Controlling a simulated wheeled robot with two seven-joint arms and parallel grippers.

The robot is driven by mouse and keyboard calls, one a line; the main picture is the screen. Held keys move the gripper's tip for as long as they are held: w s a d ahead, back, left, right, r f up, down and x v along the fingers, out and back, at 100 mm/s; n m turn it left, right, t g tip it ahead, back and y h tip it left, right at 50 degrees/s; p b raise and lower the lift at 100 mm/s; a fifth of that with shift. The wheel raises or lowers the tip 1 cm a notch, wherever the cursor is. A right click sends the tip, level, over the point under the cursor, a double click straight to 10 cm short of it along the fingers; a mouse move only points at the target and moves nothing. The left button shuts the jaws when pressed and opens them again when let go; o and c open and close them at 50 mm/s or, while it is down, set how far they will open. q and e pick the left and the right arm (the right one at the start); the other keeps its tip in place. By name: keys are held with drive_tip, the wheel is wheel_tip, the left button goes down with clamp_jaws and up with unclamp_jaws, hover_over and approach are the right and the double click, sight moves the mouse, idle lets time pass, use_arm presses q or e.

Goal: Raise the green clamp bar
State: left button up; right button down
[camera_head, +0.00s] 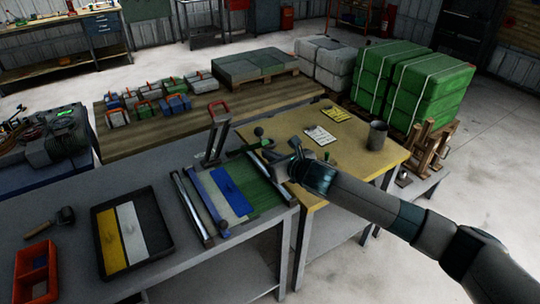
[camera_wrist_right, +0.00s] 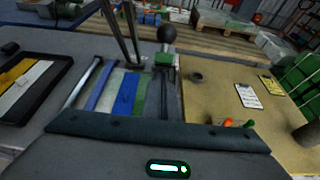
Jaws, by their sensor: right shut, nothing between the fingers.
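The clamp fixture (camera_head: 178,198) lies on the grey bench, with blue, pale and green strips between its bars. At its right side is a dark bar with a green block (camera_wrist_right: 165,60) and a black ball knob (camera_wrist_right: 167,34); I take this as the green clamp bar. The knob also shows in the head view (camera_head: 258,132). My right gripper (camera_head: 282,163) is shut and empty at the fixture's right edge, and hides part of that bar. In the wrist view its dark front (camera_wrist_right: 160,132) fills the lower middle. Contact with the bar cannot be told. My left gripper is not in view.
An upright red-handled lever (camera_head: 219,112) stands behind the fixture. The yellow table (camera_head: 351,157) holds cards and a grey cup (camera_head: 377,136).

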sight(266, 144)
drive_tip(key=r, duration=0.1)
drive_tip(key=w+a+r+p, duration=0.1)
drive_tip(key=r, duration=0.1)
drive_tip(key=w+r+p, duration=0.1)
drive_tip(key=shift+w+a+r, duration=0.15)
drive_tip(key=shift+w+a, duration=0.05)
drive_tip(key=shift+a, duration=0.15)
drive_tip(key=shift+w+a+r+p, duration=0.25)
drive_tip(key=shift+w+p, duration=0.05)
drive_tip(key=shift+p, duration=0.05)
drive_tip(key=shift+s+d, duration=0.15)
drive_tip(key=shift+s+d+r+b, duration=0.15)
drive_tip(key=shift+s+d+b, duration=0.15)
drive_tip(key=shift+s+b, duration=0.1)
drive_tip(key=b+v, duration=0.5)
drive_tip(key=v, duration=1.1)
